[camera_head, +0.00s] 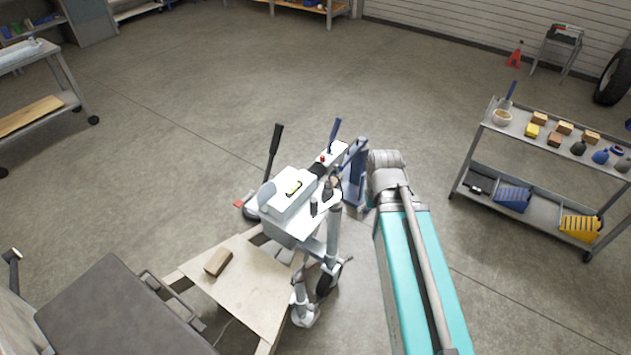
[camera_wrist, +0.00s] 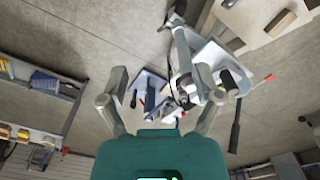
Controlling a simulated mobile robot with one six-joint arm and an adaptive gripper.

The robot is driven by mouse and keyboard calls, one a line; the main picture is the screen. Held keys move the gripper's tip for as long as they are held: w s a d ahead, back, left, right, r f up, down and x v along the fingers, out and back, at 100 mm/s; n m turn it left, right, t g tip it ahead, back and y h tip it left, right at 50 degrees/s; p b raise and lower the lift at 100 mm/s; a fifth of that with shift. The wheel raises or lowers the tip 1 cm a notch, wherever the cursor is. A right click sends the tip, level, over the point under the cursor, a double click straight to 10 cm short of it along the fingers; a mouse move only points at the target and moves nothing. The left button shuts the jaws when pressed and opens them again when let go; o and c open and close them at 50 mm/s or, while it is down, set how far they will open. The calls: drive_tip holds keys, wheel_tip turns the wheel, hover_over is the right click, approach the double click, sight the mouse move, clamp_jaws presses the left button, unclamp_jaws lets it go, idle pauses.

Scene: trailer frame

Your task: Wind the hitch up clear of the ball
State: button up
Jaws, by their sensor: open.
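The hitch (camera_head: 328,158) is a pale coupling head at the far end of the trailer's drawbar. It reaches over a blue stand (camera_head: 355,185), which also shows in the wrist view (camera_wrist: 150,84). The ball is not clearly visible, so I cannot tell how the hitch sits on it. The grey jockey wheel post (camera_head: 333,238) stands upright beside the drawbar, with a dark wheel (camera_head: 327,281) low down. Small dark handles (camera_head: 314,208) show near its top. My gripper (camera_wrist: 160,76) is open, its fingers apart, with the stand and hitch beyond them. No held object shows.
A black lever (camera_head: 273,150) rises left of the hitch. A plywood deck (camera_head: 235,285) carries a brown block (camera_head: 218,262). A shelf cart (camera_head: 470,165) stands right, a workbench (camera_head: 60,75) left. The concrete floor behind the hitch is clear.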

sight(314, 201)
drive_tip(key=w+a+f, duration=0.1)
drive_tip(key=w+a, duration=0.4)
drive_tip(key=w+a+n+b, duration=0.1)
drive_tip(key=w+a, duration=0.4)
drive_tip(key=w+a+f+n+b, duration=0.1)
drive_tip(key=w+a, duration=0.4)
drive_tip(key=shift+w+a+f, duration=0.15)
drive_tip(key=shift+f, duration=0.15)
drive_tip(key=shift+w+a+n, duration=0.15)
drive_tip(key=shift+a+n, duration=0.15)
drive_tip(key=shift+a, duration=0.1)
drive_tip(key=shift+f+b, duration=0.1)
drive_tip(key=shift+b, duration=0.25)
wheel_tip(314, 201, down, 10)
drive_tip(key=b, duration=1)
drive_tip(key=shift+f, duration=0.15)
clamp_jaws()
drive_tip(key=shift+s+d, duration=0.15)
drive_tip(key=shift+s, duration=0.05)
